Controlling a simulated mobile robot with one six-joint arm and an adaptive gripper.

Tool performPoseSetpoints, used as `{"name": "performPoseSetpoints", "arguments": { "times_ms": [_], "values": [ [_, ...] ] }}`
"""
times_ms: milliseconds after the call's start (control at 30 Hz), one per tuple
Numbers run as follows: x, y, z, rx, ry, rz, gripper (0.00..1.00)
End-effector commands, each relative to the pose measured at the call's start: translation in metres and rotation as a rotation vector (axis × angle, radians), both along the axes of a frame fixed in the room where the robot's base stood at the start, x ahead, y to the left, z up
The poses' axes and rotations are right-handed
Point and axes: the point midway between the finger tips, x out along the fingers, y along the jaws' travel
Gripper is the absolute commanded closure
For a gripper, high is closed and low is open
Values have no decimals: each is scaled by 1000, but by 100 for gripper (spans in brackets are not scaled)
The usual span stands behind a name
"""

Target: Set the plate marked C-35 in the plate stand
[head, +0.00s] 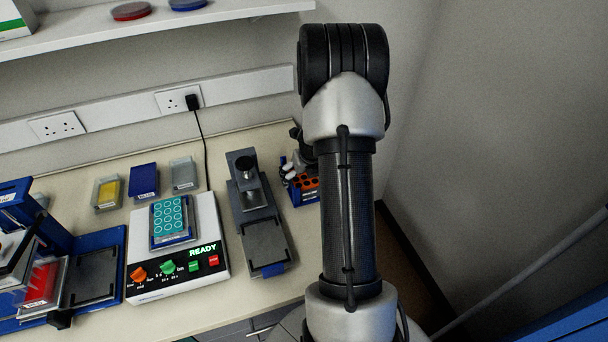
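Several plates show, but I cannot read C-35 on any of them. A yellow plate (107,193), a blue plate (144,181) and a grey plate (184,174) lie in a row at the back of the bench. A plate with cyan wells (170,217) sits on the white device. A red plate (43,282) is at the left, partly behind clear and dark parts. I cannot tell which fixture is the plate stand: a blue fixture with a dark pad (93,276) and a grey fixture with a flat bed (264,246) both show.
The white device (148,288) has knobs, buttons and a lit READY sign. A blue rack with orange holes (305,190) stands beside my arm. A black cable (203,150) hangs from the wall socket. A shelf (90,32) overhangs the back. Bare bench lies along the front.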

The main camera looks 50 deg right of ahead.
Motion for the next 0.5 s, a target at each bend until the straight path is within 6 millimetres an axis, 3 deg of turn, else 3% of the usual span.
{"name": "performPoseSetpoints", "arguments": {
  "times_ms": [167, 500],
  "values": [
    [0, 0, 9, -2, 0, 1, 9],
    [-23, 12, 74, -1, -2, 0, 9]
  ]
}}
